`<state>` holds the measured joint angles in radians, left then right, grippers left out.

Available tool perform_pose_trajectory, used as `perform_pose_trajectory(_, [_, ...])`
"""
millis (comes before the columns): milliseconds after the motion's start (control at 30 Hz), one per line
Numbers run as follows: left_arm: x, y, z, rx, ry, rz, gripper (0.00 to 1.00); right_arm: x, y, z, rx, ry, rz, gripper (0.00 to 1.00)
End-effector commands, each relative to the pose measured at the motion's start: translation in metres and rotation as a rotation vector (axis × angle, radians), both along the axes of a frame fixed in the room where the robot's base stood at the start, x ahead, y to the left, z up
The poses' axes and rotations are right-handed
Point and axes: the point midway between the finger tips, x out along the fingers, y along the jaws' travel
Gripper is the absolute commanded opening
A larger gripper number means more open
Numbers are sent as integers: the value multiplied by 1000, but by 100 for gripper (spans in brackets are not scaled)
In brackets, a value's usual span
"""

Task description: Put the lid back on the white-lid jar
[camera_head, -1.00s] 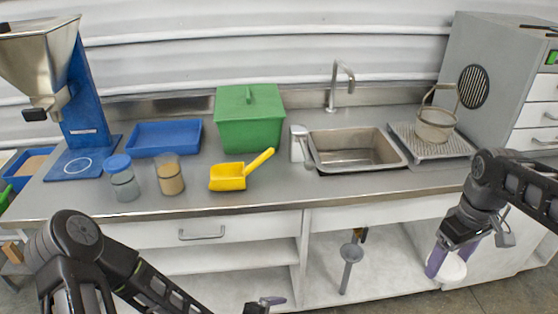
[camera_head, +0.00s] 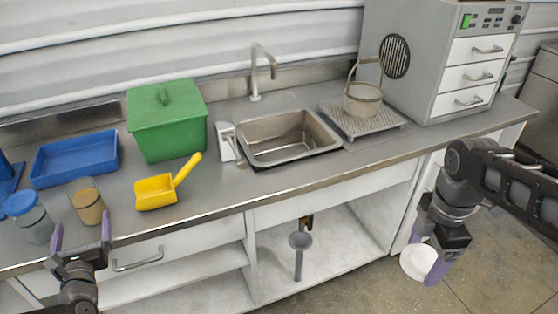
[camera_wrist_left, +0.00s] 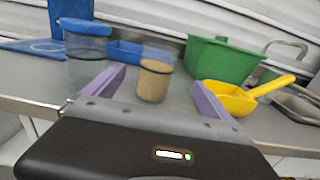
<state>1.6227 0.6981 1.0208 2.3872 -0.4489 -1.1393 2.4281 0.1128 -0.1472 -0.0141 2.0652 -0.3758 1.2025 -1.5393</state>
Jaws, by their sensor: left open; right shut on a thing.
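A clear jar with tan contents (camera_head: 89,207) stands upright on the counter near its front edge, with no white lid visible on it. It also shows in the left wrist view (camera_wrist_left: 154,82). My left gripper (camera_head: 82,236) is open and empty in front of this jar, with the jar appearing between its fingers in the wrist view. My right gripper (camera_head: 428,258) is shut on a round white lid (camera_head: 416,263), held out in front of the counter at the right, over the floor.
A blue-lidded jar (camera_head: 28,217) stands just left of the tan jar. A yellow scoop (camera_head: 156,192) lies to its right. Behind are a blue tray (camera_head: 75,160) and a green bin (camera_head: 167,125). The sink (camera_head: 287,138) and a basket (camera_head: 362,100) are further right.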

Motion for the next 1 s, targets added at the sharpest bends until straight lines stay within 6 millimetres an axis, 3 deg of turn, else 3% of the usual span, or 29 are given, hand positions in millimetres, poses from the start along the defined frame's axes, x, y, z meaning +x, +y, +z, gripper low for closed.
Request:
perform_pose_trajectory(467, [3,1,0,2,2,-1,95,0,0,0,0,0,-2,38])
perform_pose_trajectory(800, [50,16,0,1,0,-3,95,1,0,4,0,0,-2,38])
perform_pose_trajectory(1000, [64,22,-1,1,3,-2,95,1,0,5,0,0,-2,38])
